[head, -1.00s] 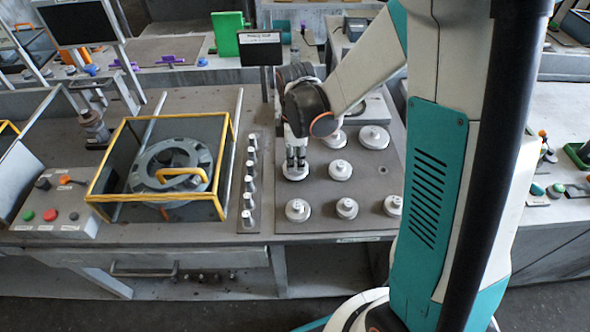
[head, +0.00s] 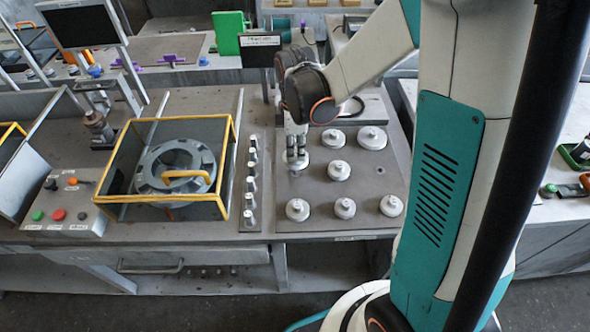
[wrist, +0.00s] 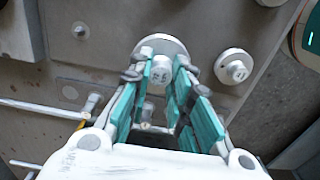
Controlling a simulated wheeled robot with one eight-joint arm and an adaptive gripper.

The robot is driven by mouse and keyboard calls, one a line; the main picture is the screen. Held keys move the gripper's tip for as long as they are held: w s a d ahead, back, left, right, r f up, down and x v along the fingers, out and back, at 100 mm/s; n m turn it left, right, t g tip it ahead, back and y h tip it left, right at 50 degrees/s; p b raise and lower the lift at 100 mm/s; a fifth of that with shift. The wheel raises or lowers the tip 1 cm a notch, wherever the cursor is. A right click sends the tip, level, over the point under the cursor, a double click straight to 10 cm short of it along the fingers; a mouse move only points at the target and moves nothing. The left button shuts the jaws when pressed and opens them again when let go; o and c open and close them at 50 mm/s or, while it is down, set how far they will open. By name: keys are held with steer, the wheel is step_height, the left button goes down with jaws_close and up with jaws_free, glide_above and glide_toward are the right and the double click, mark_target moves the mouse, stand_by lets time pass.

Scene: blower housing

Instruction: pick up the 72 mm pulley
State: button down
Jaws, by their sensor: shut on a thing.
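My gripper (head: 296,154) is shut on a pale grey pulley (head: 297,166) over the left part of the dark pulley board (head: 320,188). The pulley appears raised just clear of the board, its disc roughly level. In the wrist view my gripper's teal-padded fingers (wrist: 161,76) close on the pulley's narrower hub, and the wide disc (wrist: 160,42) shows beyond them. A mark on the hub is too small to read surely. The fingers and wrist partly hide the pulley in the head view.
Several similar pulleys stand on the board, including one to the right (head: 339,170) and one in front (head: 297,209). A row of small knobs (head: 249,199) and a yellow-framed guard (head: 233,178) over a round housing (head: 172,160) are at left. A sign (head: 260,40) stands behind.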

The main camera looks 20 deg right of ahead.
steer(key=s+r+p, duration=0.1)
steer(key=s+r, duration=0.1)
steer(key=s, duration=0.7)
stand_by(0.4)
steer(key=shift+w, duration=0.1)
